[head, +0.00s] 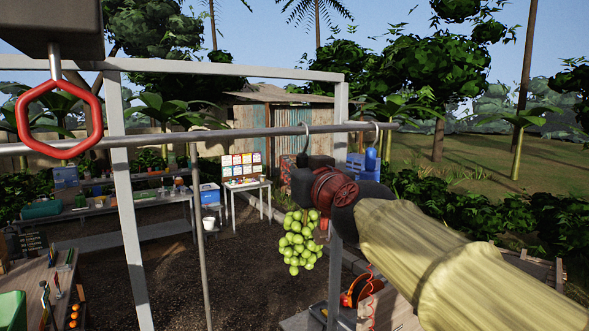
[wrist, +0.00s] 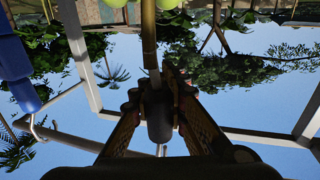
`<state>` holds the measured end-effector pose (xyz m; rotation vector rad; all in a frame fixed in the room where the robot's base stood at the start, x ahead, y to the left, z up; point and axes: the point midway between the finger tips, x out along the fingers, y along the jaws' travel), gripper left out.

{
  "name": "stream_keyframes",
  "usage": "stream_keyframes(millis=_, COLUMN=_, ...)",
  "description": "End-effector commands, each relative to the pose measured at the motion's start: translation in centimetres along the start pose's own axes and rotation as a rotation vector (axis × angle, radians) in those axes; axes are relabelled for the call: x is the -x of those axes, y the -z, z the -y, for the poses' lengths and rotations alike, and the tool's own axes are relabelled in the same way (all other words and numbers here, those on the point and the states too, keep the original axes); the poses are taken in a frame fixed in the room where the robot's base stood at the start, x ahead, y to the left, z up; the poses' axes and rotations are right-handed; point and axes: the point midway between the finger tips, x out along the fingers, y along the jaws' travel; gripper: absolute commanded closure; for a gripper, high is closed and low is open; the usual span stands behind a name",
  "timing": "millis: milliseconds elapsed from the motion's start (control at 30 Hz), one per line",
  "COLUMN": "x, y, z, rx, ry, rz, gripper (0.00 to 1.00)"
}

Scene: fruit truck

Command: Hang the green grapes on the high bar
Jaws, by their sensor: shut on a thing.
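The green grapes (head: 298,242) hang in a bunch below my gripper (head: 308,180) in the head view. My gripper (wrist: 158,105) is shut on the black grip (wrist: 160,122) of the grapes' hanger. A metal hook (head: 307,130) rises from the hanger and overlaps the high bar (head: 240,134) in the head view. I cannot tell whether it is over the bar or in front of it. The bar is a grey horizontal rail running across the view.
A blue item (head: 370,160) hangs by its own hook near the bar's right end. It also shows at left in the wrist view (wrist: 15,70). A red hexagonal ring (head: 60,118) hangs at the far left. The bar between is clear. White frame posts (head: 130,210) stand behind.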

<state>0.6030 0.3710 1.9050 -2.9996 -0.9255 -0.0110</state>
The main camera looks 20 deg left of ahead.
Motion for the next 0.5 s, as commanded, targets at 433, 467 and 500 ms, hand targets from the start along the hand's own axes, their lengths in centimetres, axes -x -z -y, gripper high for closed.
stream_keyframes(millis=433, x=0.03, y=0.11, z=-0.01, rx=0.0, ry=0.0, rz=-0.001, gripper=0.7)
stream_keyframes(millis=467, x=0.03, y=0.09, z=-0.01, rx=0.0, ry=0.0, rz=-0.001, gripper=0.68)
stream_keyframes(millis=500, x=0.02, y=0.08, z=-0.01, rx=0.0, ry=0.0, rz=-0.001, gripper=0.66)
